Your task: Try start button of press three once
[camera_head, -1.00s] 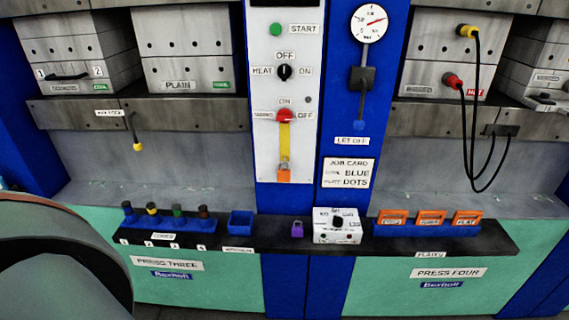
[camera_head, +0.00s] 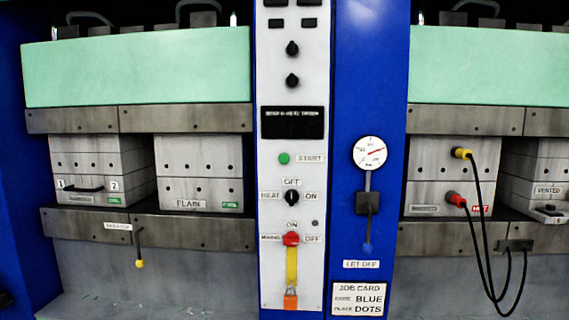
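The green start button (camera_head: 284,158) sits on the white control panel (camera_head: 270,215) between the two presses, with a START label to its right. Below it are a black heat knob (camera_head: 292,197) and a red switch (camera_head: 291,239) with a yellow strip and an orange padlock (camera_head: 290,301) hanging under it. Press three (camera_head: 140,80) is on the left, with its mould blocks between grey plates; its nameplate is out of view now. Neither of my grippers shows in this view.
A pressure gauge (camera_head: 370,153) with a lever and a job card (camera_head: 358,299) are on the blue column. Press four (camera_head: 480,70) stands at right, with a block carrying yellow and red plugs (camera_head: 457,198) on black cables. A dark display (camera_head: 292,122) is above the button.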

